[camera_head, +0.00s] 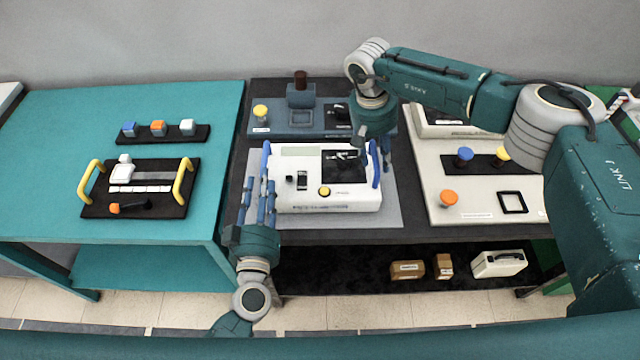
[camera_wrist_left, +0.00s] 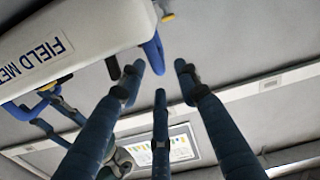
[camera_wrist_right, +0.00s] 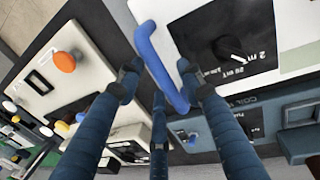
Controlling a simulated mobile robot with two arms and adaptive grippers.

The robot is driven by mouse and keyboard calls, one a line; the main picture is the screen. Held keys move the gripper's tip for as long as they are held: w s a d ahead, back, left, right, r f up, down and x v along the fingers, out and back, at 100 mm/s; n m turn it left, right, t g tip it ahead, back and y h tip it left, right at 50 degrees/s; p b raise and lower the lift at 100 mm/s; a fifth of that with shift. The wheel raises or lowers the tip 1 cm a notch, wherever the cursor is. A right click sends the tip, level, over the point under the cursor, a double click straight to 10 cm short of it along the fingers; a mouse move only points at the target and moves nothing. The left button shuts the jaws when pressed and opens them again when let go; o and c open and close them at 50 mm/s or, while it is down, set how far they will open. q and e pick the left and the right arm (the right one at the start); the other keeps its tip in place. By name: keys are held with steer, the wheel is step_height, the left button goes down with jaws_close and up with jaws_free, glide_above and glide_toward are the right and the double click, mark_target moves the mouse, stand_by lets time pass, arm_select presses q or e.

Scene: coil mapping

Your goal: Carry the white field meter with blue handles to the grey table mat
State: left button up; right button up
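The white field meter (camera_head: 300,195) sits over the grey table mat (camera_head: 385,217) on the dark middle table, looking level; its front bottom edge appears to rest on the mat. Its left blue handle (camera_head: 265,160) and right blue handle (camera_head: 375,165) stand up at its sides. My left gripper (camera_head: 258,188) has its fingers spread near the left handle, which shows just beyond the fingertips in the left wrist view (camera_wrist_left: 154,52). My right gripper (camera_head: 372,138) is above the right handle, with fingers spread on both sides of it in the right wrist view (camera_wrist_right: 160,68). Any finger contact is unclear.
A blue-grey panel (camera_head: 285,125) stands behind the meter. A pale panel (camera_head: 480,205) with coloured knobs is at the right. The teal table (camera_head: 60,140) at the left bears a black tray with yellow handles (camera_head: 140,207). Small boxes (camera_head: 407,270) lie on the shelf below.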

steer(key=shift+r, duration=0.1)
arm_select(q)
steer(key=s, duration=0.4)
arm_select(e)
step_height(320, 180, up, 12)
steer(key=a, duration=0.2)
steer(key=shift+a+f, duration=0.15)
steer(key=shift+f, duration=0.1)
arm_select(q)
steer(key=shift+f, duration=0.1)
